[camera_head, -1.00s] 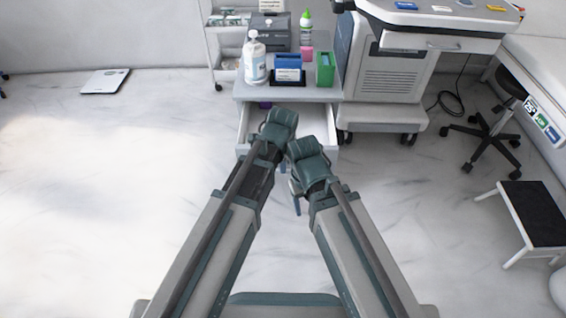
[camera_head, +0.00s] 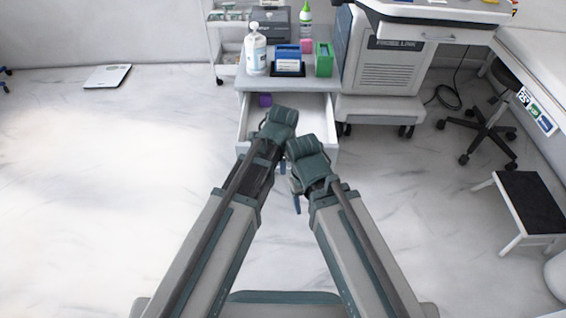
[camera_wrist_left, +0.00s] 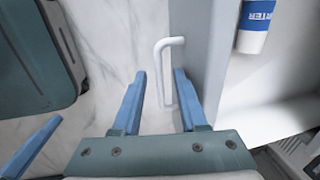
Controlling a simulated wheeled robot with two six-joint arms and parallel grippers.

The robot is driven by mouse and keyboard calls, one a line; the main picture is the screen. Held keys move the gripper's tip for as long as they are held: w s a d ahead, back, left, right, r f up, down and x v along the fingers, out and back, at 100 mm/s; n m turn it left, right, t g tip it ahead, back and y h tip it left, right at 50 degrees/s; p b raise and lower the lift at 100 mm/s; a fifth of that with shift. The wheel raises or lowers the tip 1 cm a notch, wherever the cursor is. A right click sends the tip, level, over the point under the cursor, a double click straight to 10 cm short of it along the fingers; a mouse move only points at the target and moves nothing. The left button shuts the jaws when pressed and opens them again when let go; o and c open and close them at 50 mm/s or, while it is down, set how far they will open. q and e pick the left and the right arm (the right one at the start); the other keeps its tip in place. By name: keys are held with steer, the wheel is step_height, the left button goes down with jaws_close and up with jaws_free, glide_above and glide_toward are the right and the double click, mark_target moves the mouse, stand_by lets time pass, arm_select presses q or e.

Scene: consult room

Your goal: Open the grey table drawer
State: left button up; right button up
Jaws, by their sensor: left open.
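The grey table (camera_head: 290,85) stands ahead in the head view, with its drawer (camera_head: 318,120) pulled out toward me and its white inside showing. In the left wrist view, the drawer front (camera_wrist_left: 205,50) carries a white bar handle (camera_wrist_left: 172,41). My left gripper (camera_wrist_left: 160,74) is open, its blue fingers on either side of the handle bar. In the head view, my left wrist (camera_head: 280,120) covers part of the drawer. My right gripper (camera_head: 296,200) is just right of the left one; its jaws are mostly hidden, and one blue finger shows in the left wrist view.
A pump bottle (camera_head: 256,55), a blue box (camera_head: 288,58) and a green box (camera_head: 323,62) stand on the table. A purple item (camera_head: 265,100) and a white-and-blue cup (camera_wrist_left: 255,25) lie in the drawer. A machine cart (camera_head: 385,75) stands right.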

arm_select(q)
steer(key=shift+r, duration=0.15)
step_height(320, 180, up, 13)
steer(key=s+p, duration=0.2)
steer(key=p, duration=1.1)
steer(key=shift+s+r+p, duration=0.2)
steer(key=shift+s+p, duration=0.05)
steer(key=shift+p, duration=0.05)
steer(key=s+a+n+g, duration=0.1)
steer(key=s+a+n, duration=0.2)
steer(key=a+n, duration=0.55)
steer(key=s+a+n, duration=0.3)
steer(key=a+n, duration=0.5)
steer(key=n, duration=0.1)
steer(key=s+d+r+m+p, duration=0.1)
steer(key=d+r+p, duration=0.4)
steer(key=r+p, duration=0.5)
steer(key=s+d+r+m+g+y+p, duration=0.1)
steer(key=s+d+r+p, duration=0.3)
steer(key=r+p, duration=0.6)
steer(key=d+m, duration=0.1)
steer(key=d, duration=0.1)
steer(key=shift+s+d, duration=0.3)
steer(key=shift+s, duration=0.05)
